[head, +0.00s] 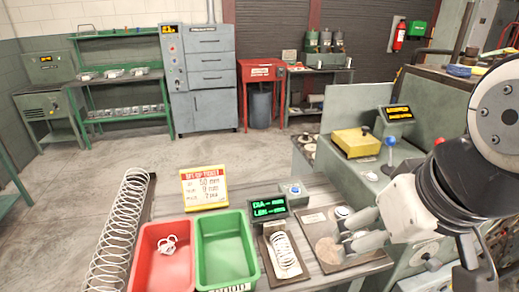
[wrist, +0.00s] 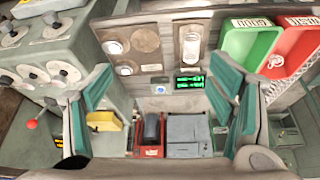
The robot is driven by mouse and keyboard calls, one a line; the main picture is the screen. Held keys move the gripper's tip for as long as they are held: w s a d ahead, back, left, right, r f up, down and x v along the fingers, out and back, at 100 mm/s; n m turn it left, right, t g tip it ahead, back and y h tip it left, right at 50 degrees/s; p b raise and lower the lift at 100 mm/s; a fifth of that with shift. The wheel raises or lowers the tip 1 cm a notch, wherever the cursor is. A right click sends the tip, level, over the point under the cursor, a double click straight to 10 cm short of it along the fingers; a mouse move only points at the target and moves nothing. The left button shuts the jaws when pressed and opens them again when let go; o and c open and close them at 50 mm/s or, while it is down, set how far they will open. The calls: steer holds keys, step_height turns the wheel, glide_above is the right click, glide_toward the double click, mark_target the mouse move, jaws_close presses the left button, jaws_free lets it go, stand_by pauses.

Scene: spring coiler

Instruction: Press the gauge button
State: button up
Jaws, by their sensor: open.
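The gauge display (head: 268,206) is a dark box with green DIA and LEN text. Right behind it stands a small grey box with a pale blue round gauge button (head: 294,190). In the wrist view the button (wrist: 160,89) shows between my fingers, beside the display (wrist: 190,82). A spring (head: 284,252) lies in the gauge cradle in front of the display. My gripper (head: 352,229) is open and empty, to the right of the button and over the plate with round discs. In the wrist view its teal fingers (wrist: 162,96) are spread wide. Nothing hides the button.
A red bin (head: 137,270) and a green bin (head: 201,253) stand left of the gauge. A sign (head: 204,188) is behind them. A long spring (head: 118,235) lies at far left. The coiler, with a yellow block (head: 356,142) and blue-knobbed lever (head: 390,142), stands behind right.

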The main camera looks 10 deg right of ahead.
jaws_close()
stand_by(1.2)
